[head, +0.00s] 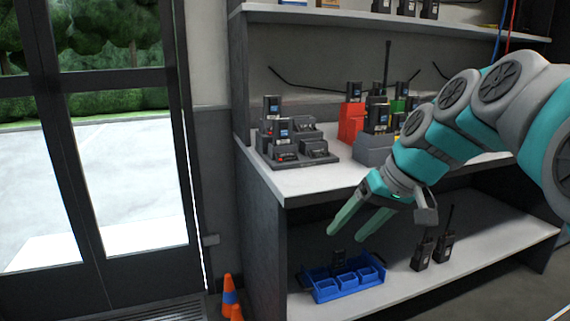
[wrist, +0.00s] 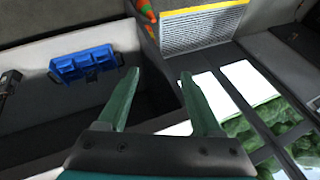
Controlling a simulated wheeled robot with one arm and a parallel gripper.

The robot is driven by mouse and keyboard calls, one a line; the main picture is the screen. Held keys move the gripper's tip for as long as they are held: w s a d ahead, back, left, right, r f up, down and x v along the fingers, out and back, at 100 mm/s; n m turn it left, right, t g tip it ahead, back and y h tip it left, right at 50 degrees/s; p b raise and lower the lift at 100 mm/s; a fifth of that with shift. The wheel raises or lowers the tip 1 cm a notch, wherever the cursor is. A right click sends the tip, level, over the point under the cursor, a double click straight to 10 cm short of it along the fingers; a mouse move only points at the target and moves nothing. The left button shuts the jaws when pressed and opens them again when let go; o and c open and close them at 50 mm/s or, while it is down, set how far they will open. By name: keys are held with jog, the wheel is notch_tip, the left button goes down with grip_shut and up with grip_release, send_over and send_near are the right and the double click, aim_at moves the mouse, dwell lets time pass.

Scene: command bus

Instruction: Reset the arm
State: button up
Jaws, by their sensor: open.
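My gripper (head: 352,228) has two green fingers and hangs in front of the shelf unit, between the middle and lower shelves in the head view. The fingers are spread apart with nothing between them. They also show in the wrist view (wrist: 158,88), pointing away from the camera, apart and empty. My teal and grey arm (head: 440,150) reaches in from the right and hides part of the middle shelf and the things on it.
A blue tray (head: 347,291) with a dark device stands on the lower shelf (head: 500,245), left of several radios (head: 434,249). Chargers (head: 292,145) with batteries stand on the middle shelf (head: 300,184). Orange cones (head: 229,295) stand by the glass door (head: 125,170).

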jog(key=s+d+f+m+g+h, duration=0.1)
jog(key=s+f+g+h, duration=0.1)
jog(key=s+f, duration=0.7)
jog(key=s+d+f+g+h+p, duration=0.1)
jog(key=s+f+g+h, duration=0.2)
jog(key=s+f, duration=0.7)
jog(key=s, duration=0.9)
jog(key=shift+d+f+m, duration=0.2)
jog(key=shift+d+m, duration=0.15)
jog(key=shift+m, duration=0.05)
